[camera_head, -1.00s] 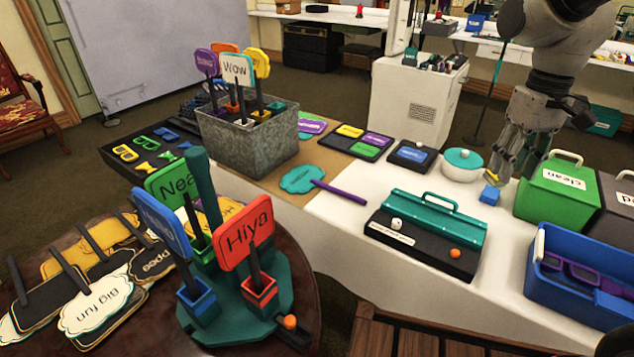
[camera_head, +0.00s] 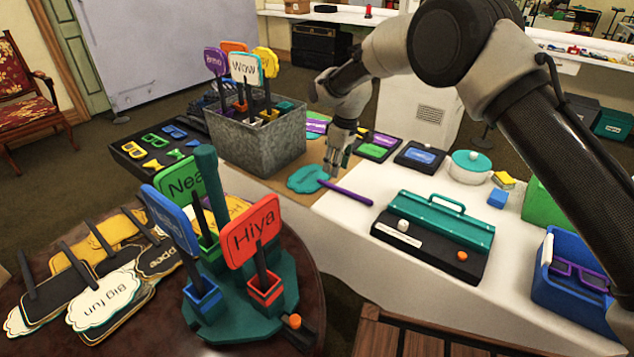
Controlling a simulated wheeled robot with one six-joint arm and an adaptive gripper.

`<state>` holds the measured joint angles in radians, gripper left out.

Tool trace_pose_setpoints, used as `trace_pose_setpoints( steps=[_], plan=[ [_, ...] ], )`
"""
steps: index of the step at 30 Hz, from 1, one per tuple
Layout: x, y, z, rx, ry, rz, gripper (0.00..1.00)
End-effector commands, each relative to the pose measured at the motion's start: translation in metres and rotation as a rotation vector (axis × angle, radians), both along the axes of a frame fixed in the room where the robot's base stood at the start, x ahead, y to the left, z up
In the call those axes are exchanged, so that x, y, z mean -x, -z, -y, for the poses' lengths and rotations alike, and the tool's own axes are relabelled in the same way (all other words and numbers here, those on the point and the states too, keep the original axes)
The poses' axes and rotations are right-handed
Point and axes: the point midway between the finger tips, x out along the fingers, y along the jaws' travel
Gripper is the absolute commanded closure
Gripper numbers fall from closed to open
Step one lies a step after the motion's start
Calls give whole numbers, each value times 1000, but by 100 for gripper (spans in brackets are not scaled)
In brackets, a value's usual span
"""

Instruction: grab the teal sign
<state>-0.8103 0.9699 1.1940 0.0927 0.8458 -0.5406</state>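The teal sign (camera_head: 304,180) is cloud-shaped and lies flat on the brown paper on the white table. Its purple handle (camera_head: 348,193) points to the lower right. My gripper (camera_head: 338,171) hangs fingers down just above and behind the place where the sign meets its handle. Its fingers look apart, with nothing held between them. I cannot tell whether the fingertips touch the sign.
A grey metal bin (camera_head: 256,143) with upright signs stands left of my gripper. A black case with a teal lid (camera_head: 433,218) sits to the right in front. A round table (camera_head: 300,332) holding a sign stand (camera_head: 208,215) is nearer.

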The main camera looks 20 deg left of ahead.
Motion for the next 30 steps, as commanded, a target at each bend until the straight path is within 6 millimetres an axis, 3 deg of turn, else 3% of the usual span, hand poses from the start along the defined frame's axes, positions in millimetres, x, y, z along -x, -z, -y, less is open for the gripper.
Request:
trace_pose_setpoints(
  steps=[15, 30],
  plan=[
    [2, 65, -10, 2, 2, -2, 61],
    [1, 70, -10, 1, 2, -1, 63]
  ],
)
